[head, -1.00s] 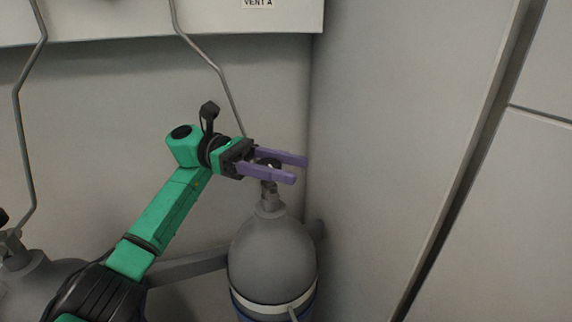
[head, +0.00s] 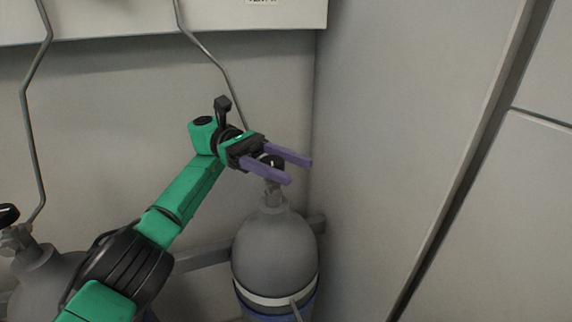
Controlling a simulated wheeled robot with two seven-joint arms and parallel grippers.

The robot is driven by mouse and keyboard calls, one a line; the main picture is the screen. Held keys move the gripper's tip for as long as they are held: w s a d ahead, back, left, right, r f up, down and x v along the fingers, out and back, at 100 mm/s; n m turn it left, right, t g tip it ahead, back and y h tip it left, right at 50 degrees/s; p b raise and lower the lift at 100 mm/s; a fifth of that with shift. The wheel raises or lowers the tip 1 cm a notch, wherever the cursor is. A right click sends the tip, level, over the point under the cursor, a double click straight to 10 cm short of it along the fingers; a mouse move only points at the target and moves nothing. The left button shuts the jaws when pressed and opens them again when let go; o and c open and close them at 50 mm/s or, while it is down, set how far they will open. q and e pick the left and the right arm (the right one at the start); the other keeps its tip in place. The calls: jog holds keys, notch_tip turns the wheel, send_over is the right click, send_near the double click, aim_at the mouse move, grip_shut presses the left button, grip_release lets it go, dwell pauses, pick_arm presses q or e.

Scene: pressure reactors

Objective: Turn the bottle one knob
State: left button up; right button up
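A grey gas bottle (head: 272,250) with a white and blue band stands in the corner. Its valve (head: 273,186) rises from the neck, with a dark knob (head: 272,160) on top. My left gripper (head: 300,171) is at the knob, its two purple fingers apart, one on each side of it. The near finger partly covers the knob and valve top, so I cannot tell whether the fingers touch it. A second grey bottle (head: 40,275) with a black knob (head: 8,215) stands at the lower left, partly behind my arm. My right gripper is out of view.
A thin metal pipe (head: 205,50) runs down the back wall to the corner bottle's valve; another pipe (head: 27,110) reaches the left bottle. A grey rail (head: 200,257) runs behind the bottles. A wall panel (head: 400,130) stands close on the right.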

pick_arm(q)
jog(key=shift+o, duration=1.2)
jog(key=shift+f+t, duration=0.1)
jog(key=shift+t, duration=0.2)
